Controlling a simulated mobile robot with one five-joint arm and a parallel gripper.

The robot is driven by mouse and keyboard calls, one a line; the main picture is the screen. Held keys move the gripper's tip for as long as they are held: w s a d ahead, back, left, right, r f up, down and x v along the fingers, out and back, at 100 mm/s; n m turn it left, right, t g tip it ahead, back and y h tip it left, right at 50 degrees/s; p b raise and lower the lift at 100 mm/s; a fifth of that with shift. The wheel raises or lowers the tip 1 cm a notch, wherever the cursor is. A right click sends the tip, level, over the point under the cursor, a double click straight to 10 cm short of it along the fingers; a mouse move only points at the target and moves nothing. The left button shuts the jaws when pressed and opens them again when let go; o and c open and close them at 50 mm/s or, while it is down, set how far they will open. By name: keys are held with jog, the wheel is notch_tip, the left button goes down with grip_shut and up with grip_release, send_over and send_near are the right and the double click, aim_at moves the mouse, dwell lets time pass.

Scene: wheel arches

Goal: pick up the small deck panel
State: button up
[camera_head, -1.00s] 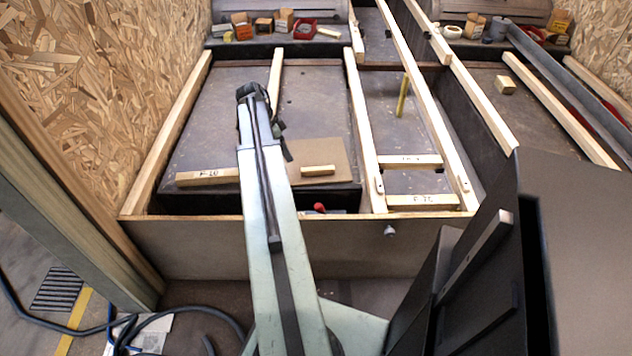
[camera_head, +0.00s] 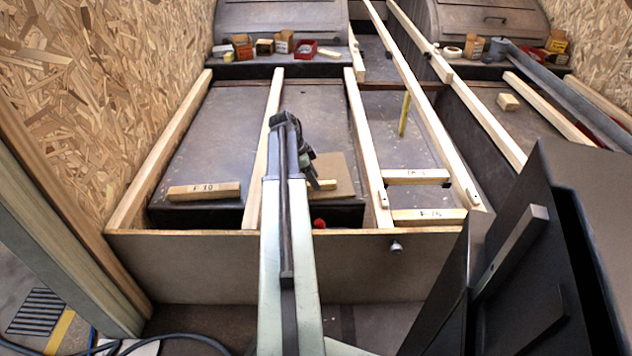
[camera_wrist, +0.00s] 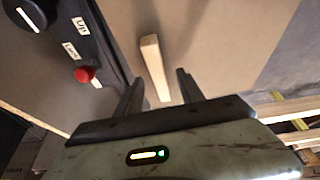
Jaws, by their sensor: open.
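The small deck panel (camera_head: 343,178) looks to be the flat tan board lying on the dark deck, partly hidden behind my arm. A short pale wooden strip (camera_head: 328,185) sits on it. In the wrist view the panel (camera_wrist: 235,35) fills much of the picture, with the strip (camera_wrist: 154,65) standing out from it. My gripper (camera_head: 311,178) is over the panel in the head view. In the wrist view my open gripper (camera_wrist: 158,88) has a finger on each side of the strip's near end, with nothing held. Whether the fingers touch the panel cannot be told.
Long wooden beams (camera_head: 262,150) run front to back beside the panel. A marked block (camera_head: 204,191) lies at left. A dark box with a red knob (camera_wrist: 84,74) is close to the gripper. A front board (camera_head: 200,262) crosses below. Small boxes stand at the back.

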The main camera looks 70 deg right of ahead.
jog(key=shift+b+x, duration=0.3)
jog(key=shift+x, duration=0.7)
jog(key=shift+r, duration=0.15)
jog(key=shift+w, duration=0.1)
grip_shut()
